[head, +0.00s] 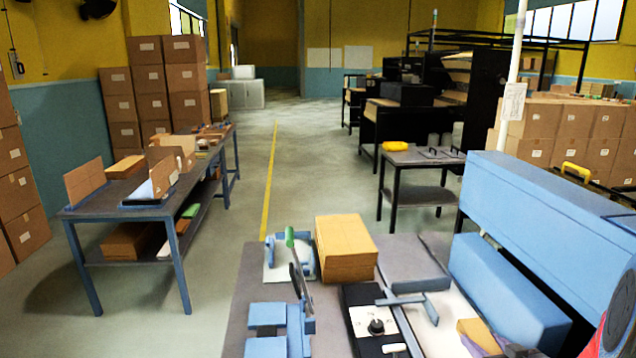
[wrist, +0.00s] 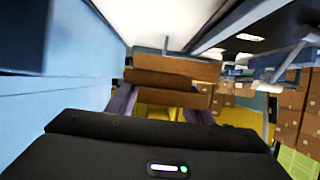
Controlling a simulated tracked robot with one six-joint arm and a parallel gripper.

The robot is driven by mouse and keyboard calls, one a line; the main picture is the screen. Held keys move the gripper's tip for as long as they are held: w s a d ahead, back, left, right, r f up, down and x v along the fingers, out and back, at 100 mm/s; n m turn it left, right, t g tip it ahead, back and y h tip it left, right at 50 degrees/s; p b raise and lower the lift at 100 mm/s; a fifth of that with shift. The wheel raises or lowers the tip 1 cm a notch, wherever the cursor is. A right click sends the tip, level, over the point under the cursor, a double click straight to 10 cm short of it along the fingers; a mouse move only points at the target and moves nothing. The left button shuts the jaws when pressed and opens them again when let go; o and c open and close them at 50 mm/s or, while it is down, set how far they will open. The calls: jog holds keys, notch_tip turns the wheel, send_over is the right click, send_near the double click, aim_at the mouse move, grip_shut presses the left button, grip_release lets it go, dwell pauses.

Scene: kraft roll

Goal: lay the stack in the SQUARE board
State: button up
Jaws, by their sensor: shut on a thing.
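In the wrist view my gripper (wrist: 160,108) shows two purple fingers, shut on a brown stack (wrist: 165,96) lying crosswise between them. Another brown slab (wrist: 175,68) shows just beyond it, and I cannot tell whether the two touch. There, a white board with blue blocks (head: 277,268) and a green-tipped handle sits at the near table's back left. I cannot read any marking that says which board is the SQUARE one.
A tall kraft pile (head: 345,250) stands on the near table (head: 250,295), right of the white board. A black control box (head: 372,325) with a knob is in front. A large blue machine body (head: 545,215) fills the right. A blue-legged bench (head: 140,185) stands left across clear floor.

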jog(key=w+a+r, duration=0.1)
jog(key=w+a, duration=0.2)
jog(key=a, duration=0.6)
jog(key=w+a+r, duration=0.1)
jog(key=w+a, duration=0.2)
jog(key=a, duration=0.6)
jog(key=w+a+r, duration=0.1)
jog(key=w+a, duration=0.2)
jog(key=a, duration=0.7)
jog(key=shift+w+r, duration=0.4)
jog(key=shift+s, duration=0.1)
jog(key=shift+s, duration=0.65)
jog(key=shift+s, duration=0.15)
